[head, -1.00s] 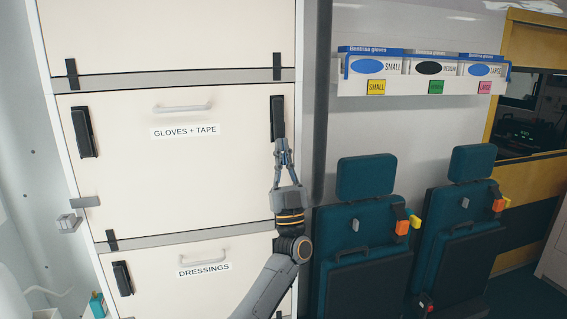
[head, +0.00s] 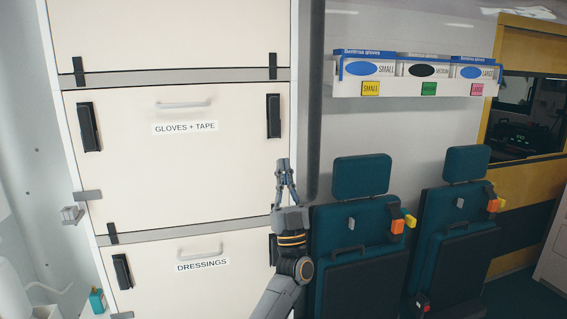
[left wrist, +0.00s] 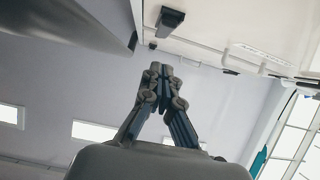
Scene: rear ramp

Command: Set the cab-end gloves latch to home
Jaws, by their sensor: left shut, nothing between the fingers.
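The "GLOVES + TAPE" locker front (head: 180,165) is a cream panel with a black latch at each side. The right-hand latch (head: 273,116) stands upright and looks flat against the panel; the left-hand latch (head: 88,127) is also upright. Which one is the cab-end latch is not marked. My left gripper (head: 283,163) is shut and empty, below the right-hand latch and apart from it. In the left wrist view its fingertips (left wrist: 160,70) are together, with a dark latch-like piece (left wrist: 169,20) beyond them. My right gripper is not in view.
A dark vertical post (head: 314,100) runs just right of the lockers. Teal seats (head: 361,177) stand at the right, under a glove-box rack (head: 415,88). The "DRESSINGS" locker (head: 195,285) lies below, partly behind my arm.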

